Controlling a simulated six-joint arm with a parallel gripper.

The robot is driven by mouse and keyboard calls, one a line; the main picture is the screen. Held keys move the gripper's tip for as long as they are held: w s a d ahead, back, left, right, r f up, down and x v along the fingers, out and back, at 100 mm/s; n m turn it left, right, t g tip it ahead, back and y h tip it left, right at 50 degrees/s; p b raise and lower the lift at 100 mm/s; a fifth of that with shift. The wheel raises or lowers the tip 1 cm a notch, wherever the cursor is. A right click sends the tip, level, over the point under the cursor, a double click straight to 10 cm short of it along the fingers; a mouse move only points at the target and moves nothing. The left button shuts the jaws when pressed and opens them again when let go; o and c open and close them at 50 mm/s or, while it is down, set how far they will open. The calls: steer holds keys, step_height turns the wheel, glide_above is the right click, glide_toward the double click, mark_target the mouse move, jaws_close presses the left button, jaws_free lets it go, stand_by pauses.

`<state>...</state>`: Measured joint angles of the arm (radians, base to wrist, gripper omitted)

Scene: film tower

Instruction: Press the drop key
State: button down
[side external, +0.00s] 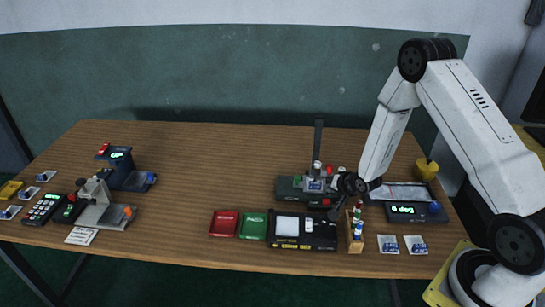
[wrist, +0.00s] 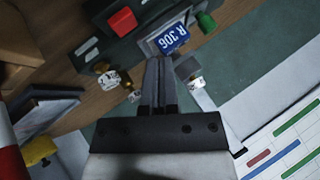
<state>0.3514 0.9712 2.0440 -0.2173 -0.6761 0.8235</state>
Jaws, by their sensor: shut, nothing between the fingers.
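The film tower (side external: 290,187) is a dark green-grey base with an upright dark mast (side external: 318,140), right of centre on the table. I cannot read which control is marked drop. My gripper (wrist: 158,62) is shut and empty, its fingertips just short of the blue label in the picture. In the side view my gripper (side external: 336,211) is at the tower's right front; contact cannot be told.
A wooden rack of small vials (side external: 355,245) stands close in front of my gripper. A red tray (side external: 223,224), a green tray (side external: 253,225) and a black light box (side external: 318,235) lie at the front. A display unit (side external: 405,211) stands right. The table's middle-left is clear.

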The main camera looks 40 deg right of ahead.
steer(key=shift+r, duration=1.25)
steer(key=s+a+r+n+g+y, duration=0.1)
steer(key=s+a+r+n+g, duration=0.5)
steer(key=s+a+r+n, duration=0.4)
steer(key=s+a+r, duration=0.4)
steer(key=s+r, duration=0.1)
steer(key=s, duration=0.2)
steer(key=shift+r+n, duration=0.15)
steer(key=shift+n, duration=0.25)
